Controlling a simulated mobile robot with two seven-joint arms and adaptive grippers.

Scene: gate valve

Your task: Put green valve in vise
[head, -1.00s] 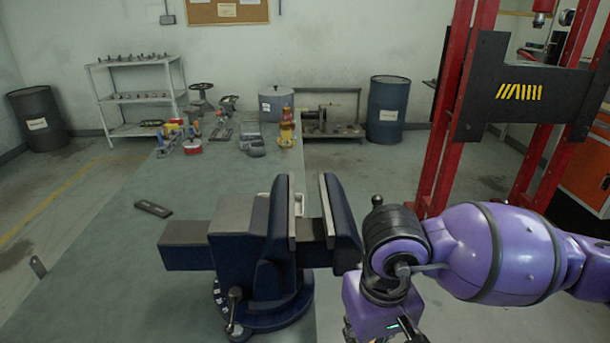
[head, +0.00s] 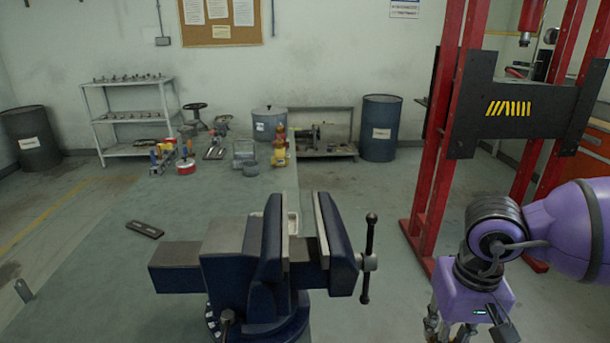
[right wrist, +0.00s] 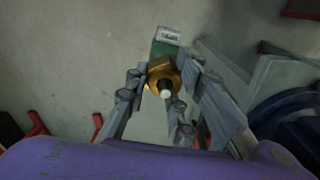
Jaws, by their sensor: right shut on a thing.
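The dark blue bench vise (head: 228,275) stands on the near end of the workbench in the head view. Its jaws are apart, with an open gap between them. Part of it shows dark blue at the right of the right wrist view (right wrist: 285,108). My right gripper (right wrist: 160,95) is shut on the green valve (right wrist: 164,49), with its fingers around the valve's brass-coloured part. In the head view this gripper (head: 440,332) is right of the vise, cut off by the bottom edge, and the valve is hidden there. My left gripper is not in view.
The vise's handle bar (head: 368,258) sticks up and down on its right side. A dark flat tool (head: 144,229) lies on the green workbench (head: 95,280). Several valves and tools stand at its far end. A red press frame (head: 440,150) stands at the right.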

